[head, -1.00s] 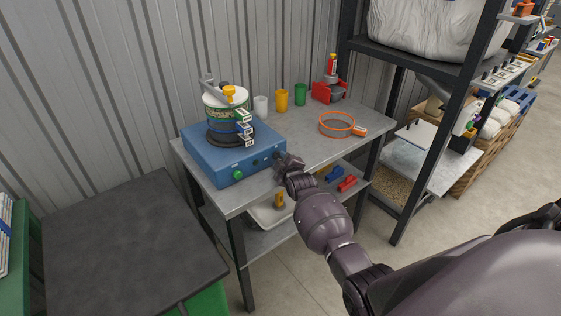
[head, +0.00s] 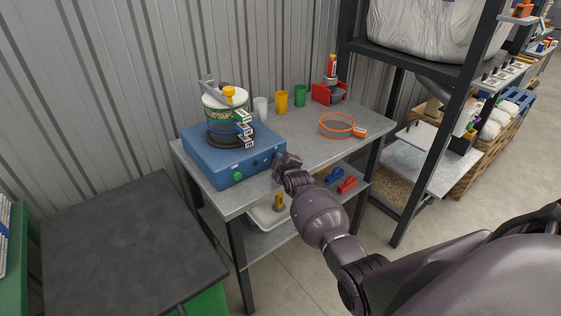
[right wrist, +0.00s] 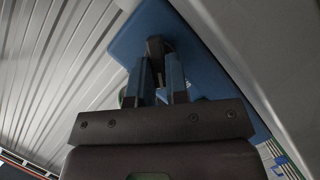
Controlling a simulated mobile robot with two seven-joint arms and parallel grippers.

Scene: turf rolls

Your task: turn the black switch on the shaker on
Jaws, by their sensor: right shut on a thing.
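The shaker (head: 208,167) is a blue box with a banded round sieve stack (head: 224,112) on top, standing on a grey metal table. Its front has a green button (head: 238,176) and small dark controls. My right gripper (head: 279,163) is at the right end of that front and hides what it holds in the head view. In the right wrist view, the two fingers of my right gripper (right wrist: 160,72) are closed around a small black part, apparently the black switch (right wrist: 155,46), against the blue shaker (right wrist: 200,70). The switch's setting cannot be told. My left gripper is not in view.
An orange-rimmed sieve (head: 337,127) and a red stand (head: 328,93) are to the right. A shelf below holds a white tray and scoops. A dark table (head: 125,240) is at the left.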

